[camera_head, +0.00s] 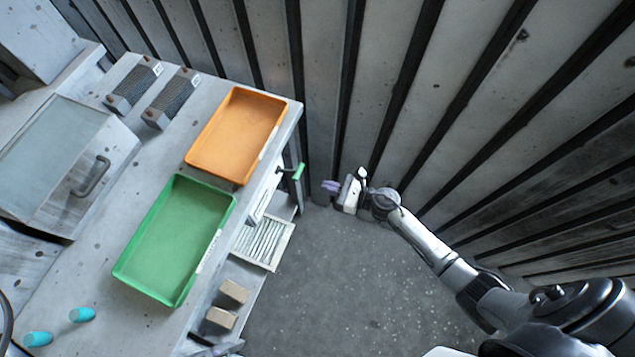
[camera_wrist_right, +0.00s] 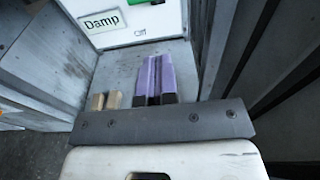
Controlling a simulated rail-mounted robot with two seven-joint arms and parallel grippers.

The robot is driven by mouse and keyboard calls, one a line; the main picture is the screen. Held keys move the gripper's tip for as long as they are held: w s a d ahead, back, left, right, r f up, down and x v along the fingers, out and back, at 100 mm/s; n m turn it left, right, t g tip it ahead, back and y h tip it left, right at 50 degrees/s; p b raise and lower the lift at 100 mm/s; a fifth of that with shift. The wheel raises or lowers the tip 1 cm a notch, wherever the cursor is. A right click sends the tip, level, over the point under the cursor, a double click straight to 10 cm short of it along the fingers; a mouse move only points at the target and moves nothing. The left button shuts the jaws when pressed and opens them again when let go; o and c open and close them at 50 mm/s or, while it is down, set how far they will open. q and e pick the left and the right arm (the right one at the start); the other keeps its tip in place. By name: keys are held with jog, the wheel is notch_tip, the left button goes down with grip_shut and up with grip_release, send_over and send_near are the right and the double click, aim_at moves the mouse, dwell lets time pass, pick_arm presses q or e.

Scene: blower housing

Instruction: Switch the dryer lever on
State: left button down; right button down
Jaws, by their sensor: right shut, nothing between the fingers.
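A lever with a green grip (camera_head: 298,172) sticks out from the right side of the bench, just below the orange tray. My right gripper (camera_head: 330,187) is a short way to the right of the lever and apart from it. Its purple fingers (camera_wrist_right: 155,80) are together with nothing between them. In the right wrist view, a white panel (camera_wrist_right: 165,25) with a label reading "Damp" (camera_wrist_right: 103,21) lies beyond the fingertips. My left gripper is not in view.
An orange tray (camera_head: 237,135) and a green tray (camera_head: 175,240) stand on the grey bench (camera_head: 125,215). A slatted white panel (camera_head: 264,242) and two tan blocks (camera_head: 221,318) sit low at its side. A ribbed wall (camera_head: 400,90) stands close behind my right arm. Floor (camera_head: 330,290) in front is clear.

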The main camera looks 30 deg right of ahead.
jog(key=f+v, duration=0.1)
jog(key=v, duration=0.5)
jog(key=shift+s+d+r, duration=0.3)
jog(key=shift+s+r, duration=0.05)
jog(key=shift+r, duration=0.15)
